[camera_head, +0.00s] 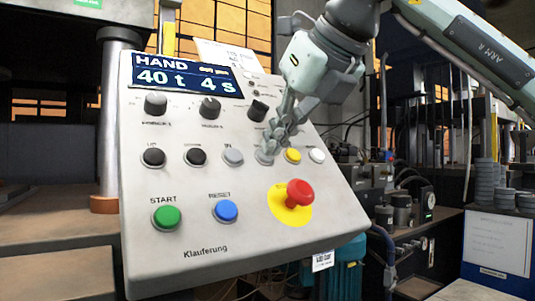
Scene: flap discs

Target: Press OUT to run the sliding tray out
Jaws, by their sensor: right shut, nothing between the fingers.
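The grey control panel (185,240) stands tilted in front of me. Its middle row has black buttons (153,157), a grey button (233,157) that seems labelled IN, a yellow button (292,155) and a white button (317,155). My right gripper (267,151) is shut and empty, reaching down from the upper right. Its fingertips are at the spot between the grey and yellow buttons and cover most of what is there. No OUT label is readable. I cannot tell whether the tips touch or press a button. My left gripper is not in view.
A red emergency stop (299,193) on a yellow disc sits just below the gripper. A green START button (166,216) and a blue RESET button (227,211) are lower left. Black knobs (209,108) and a display (187,78) reading HAND, 40 t, 4 s are above.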

